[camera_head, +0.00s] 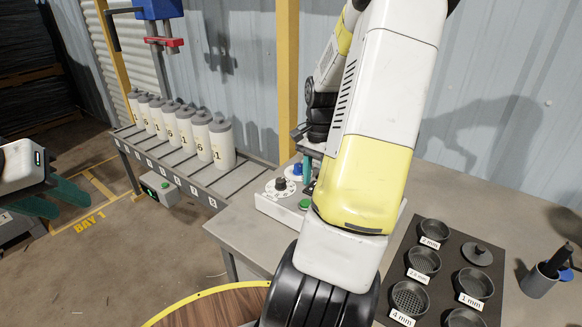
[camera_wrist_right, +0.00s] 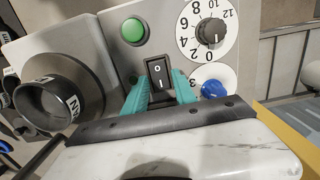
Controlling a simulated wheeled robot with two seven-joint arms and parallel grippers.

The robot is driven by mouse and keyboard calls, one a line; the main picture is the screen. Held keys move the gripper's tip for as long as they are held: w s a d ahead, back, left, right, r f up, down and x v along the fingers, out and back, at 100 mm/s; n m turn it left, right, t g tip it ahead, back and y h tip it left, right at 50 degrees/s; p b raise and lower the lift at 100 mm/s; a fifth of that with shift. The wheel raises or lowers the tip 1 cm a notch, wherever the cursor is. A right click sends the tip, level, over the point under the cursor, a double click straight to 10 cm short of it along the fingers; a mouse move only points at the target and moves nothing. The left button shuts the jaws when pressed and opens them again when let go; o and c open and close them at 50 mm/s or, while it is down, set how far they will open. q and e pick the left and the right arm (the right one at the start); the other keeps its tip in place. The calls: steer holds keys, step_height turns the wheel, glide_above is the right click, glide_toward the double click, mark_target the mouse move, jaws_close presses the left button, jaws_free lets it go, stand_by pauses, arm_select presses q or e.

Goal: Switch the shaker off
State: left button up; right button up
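In the right wrist view a black rocker switch (camera_wrist_right: 158,75), marked 0 above and I below, sits on a pale control panel (camera_wrist_right: 118,62). I cannot tell which side is pressed in. My right gripper (camera_wrist_right: 161,84) is at the switch, its teal fingertips apart on either side of its lower part; contact is unclear. A green button (camera_wrist_right: 133,31), a numbered dial (camera_wrist_right: 210,31) and a blue knob (camera_wrist_right: 213,89) surround it. In the head view my right arm hides much of the panel (camera_head: 275,212). My left gripper (camera_head: 54,199) is open and empty at the far left.
A dark mat with several sieves (camera_head: 424,260) and a cup (camera_head: 538,281) stand on the bench (camera_head: 240,222) at right. A round wooden top (camera_head: 215,309) is in front. A black cylinder (camera_wrist_right: 58,99) flanks the panel.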

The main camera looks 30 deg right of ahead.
step_height(320, 180, up, 8)
steer(key=shift+d, duration=0.2)
stand_by(0.3)
steer(key=shift+w+f, duration=0.1)
